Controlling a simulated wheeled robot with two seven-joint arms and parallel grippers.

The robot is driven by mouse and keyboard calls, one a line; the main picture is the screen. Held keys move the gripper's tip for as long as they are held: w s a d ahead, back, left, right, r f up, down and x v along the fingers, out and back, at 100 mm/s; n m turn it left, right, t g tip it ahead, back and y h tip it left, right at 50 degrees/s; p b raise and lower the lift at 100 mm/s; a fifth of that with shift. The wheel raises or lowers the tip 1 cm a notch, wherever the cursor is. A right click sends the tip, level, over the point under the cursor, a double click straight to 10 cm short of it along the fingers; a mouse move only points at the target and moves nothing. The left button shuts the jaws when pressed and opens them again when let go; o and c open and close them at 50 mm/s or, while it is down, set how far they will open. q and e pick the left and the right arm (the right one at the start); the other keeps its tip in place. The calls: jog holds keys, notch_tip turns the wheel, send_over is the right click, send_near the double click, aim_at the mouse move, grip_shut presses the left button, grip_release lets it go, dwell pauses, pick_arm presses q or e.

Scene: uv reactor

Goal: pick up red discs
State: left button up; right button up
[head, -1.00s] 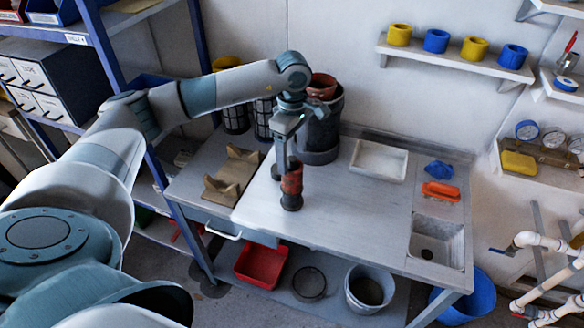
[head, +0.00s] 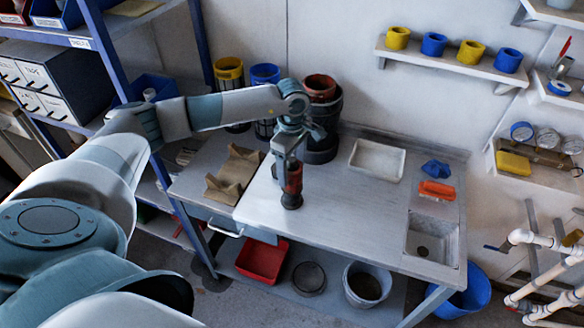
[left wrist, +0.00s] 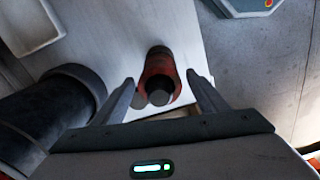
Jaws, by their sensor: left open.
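A red cylindrical piece (head: 294,178) stands upright on a dark round foot on the workbench. I cannot tell whether it is made of separate discs. In the left wrist view the red piece (left wrist: 160,66) has a dark end towards the camera and lies between the two fingers. My left gripper (head: 287,160) is open over it and hides part of it in the head view. In the left wrist view a gap shows between each fingertip and the red piece, so the gripper (left wrist: 160,80) is not closed on it. My right gripper is not in view.
A dark vessel with a red-brown top (head: 322,125) stands just behind the gripper. A brown wooden cradle (head: 235,172) lies to the left. A white tray (head: 377,160), an orange-red item (head: 437,190) and a sink (head: 432,241) are to the right. The front middle of the bench is clear.

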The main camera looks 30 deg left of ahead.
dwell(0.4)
pick_arm(q)
jog(key=c, duration=1.2)
jog(key=shift+o, duration=0.2)
jog(key=shift+r+b, duration=0.45)
jog(key=shift+r, duration=0.15)
notch_tip(320, 180, up, 8)
jog(key=b, duration=0.3)
jog(key=shift+f, duration=0.25)
jog(key=shift+r, duration=0.65)
